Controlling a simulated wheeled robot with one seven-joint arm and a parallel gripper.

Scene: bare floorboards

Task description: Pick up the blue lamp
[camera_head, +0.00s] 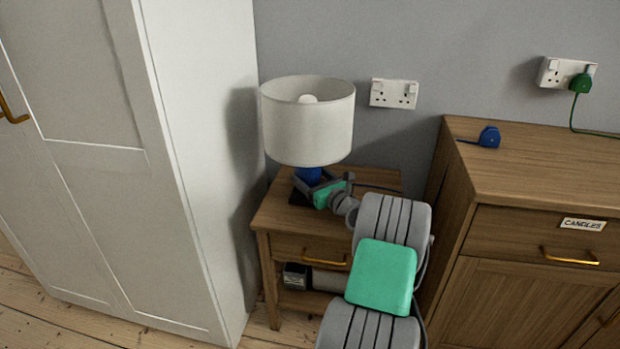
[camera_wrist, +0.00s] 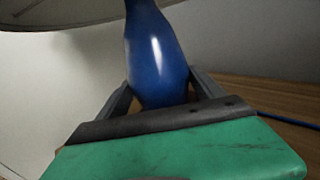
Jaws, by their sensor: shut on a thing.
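The blue lamp stands on a small wooden bedside table (camera_head: 272,213). Its white drum shade (camera_head: 308,125) is upright, and its blue body (camera_head: 309,175) shows just below the shade. In the wrist view the glossy blue lamp body (camera_wrist: 156,62) sits between my fingers, with the shade's underside (camera_wrist: 60,14) above it. My gripper (camera_head: 312,185) reaches in from the right, below the shade, and is shut on the lamp body. It also shows in the wrist view (camera_wrist: 160,98). The lamp's base is mostly hidden behind my gripper.
A tall white wardrobe (camera_head: 190,130) stands close on the left. A wooden cabinet (camera_head: 540,160) stands on the right, with a blue plug (camera_head: 489,137) on top. Wall sockets (camera_head: 394,94) are behind.

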